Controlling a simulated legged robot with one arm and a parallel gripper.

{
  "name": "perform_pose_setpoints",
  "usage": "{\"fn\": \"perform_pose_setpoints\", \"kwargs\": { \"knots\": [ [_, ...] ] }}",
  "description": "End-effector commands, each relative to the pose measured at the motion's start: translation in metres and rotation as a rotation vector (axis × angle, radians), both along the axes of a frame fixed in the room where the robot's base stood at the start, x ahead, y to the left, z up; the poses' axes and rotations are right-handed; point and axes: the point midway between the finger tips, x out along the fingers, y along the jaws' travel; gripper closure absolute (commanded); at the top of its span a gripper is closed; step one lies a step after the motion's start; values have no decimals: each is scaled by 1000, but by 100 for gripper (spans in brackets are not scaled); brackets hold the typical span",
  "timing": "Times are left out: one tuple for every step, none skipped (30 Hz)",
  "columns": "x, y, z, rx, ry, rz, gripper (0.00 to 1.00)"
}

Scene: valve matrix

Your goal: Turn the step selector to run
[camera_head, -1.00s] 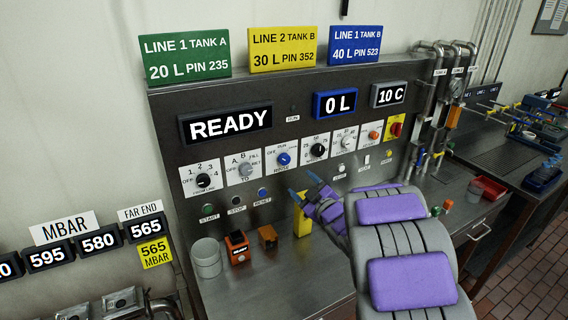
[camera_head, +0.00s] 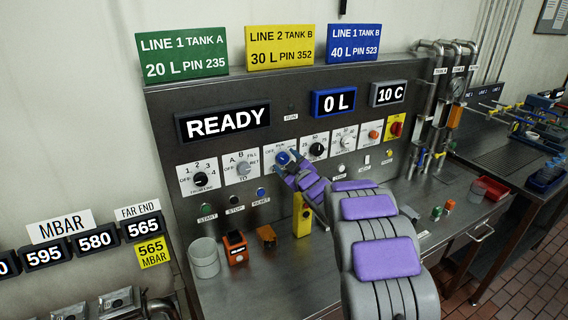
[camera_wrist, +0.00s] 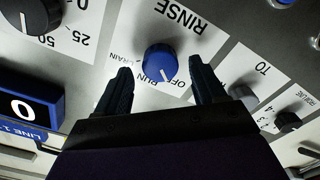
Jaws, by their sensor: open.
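The step selector is a blue round knob (camera_head: 282,157) on a white plate in the panel's dial row. In the wrist view the knob (camera_wrist: 160,60) has OFF, RUN, DRAIN and RINSE around it, partly covered. Its white pointer mark lies near the RUN and OFF labels; I cannot tell exactly which it meets. My gripper (camera_head: 287,164) is at the knob's front. In the wrist view my gripper (camera_wrist: 160,66) is open, with one dark finger on each side of the knob and visible gaps to both.
A black dial (camera_head: 317,149) and a grey A/B dial (camera_head: 243,168) flank the selector closely. Buttons, including a blue one (camera_head: 261,192), sit below. A yellow block (camera_head: 302,215), an orange block (camera_head: 236,247) and a grey cup (camera_head: 204,258) stand on the bench.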

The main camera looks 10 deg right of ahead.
Motion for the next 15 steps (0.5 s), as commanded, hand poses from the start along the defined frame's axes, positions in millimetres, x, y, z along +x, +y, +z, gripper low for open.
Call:
{"fn": "perform_pose_setpoints", "kwargs": {
  "knots": [
    [4, 1, -1, -1, 0, -1, 31],
    [5, 3, -1, -1, 0, 0, 31],
    [6, 4, 0, -3, -1, 0, 31],
    [6, 6, 0, -4, -1, 0, 31],
    [6, 8, 1, -5, -2, 0, 31],
    [6, 9, 1, -5, -2, 0, 31],
    [6, 10, 2, -5, -2, 0, 31],
    [6, 11, 2, -6, -2, 0, 31],
    [6, 12, 2, -7, -2, 1, 31],
    [6, 13, 1, -8, -2, 1, 31],
    [6, 14, 1, -8, -1, 1, 31],
    [7, 14, 1, -8, -1, 1, 31],
    [7, 13, 1, -8, -1, 1, 31],
    [7, 12, 1, -7, 0, 1, 31],
    [6, 11, 1, -6, -1, 0, 35]
  ]
}}
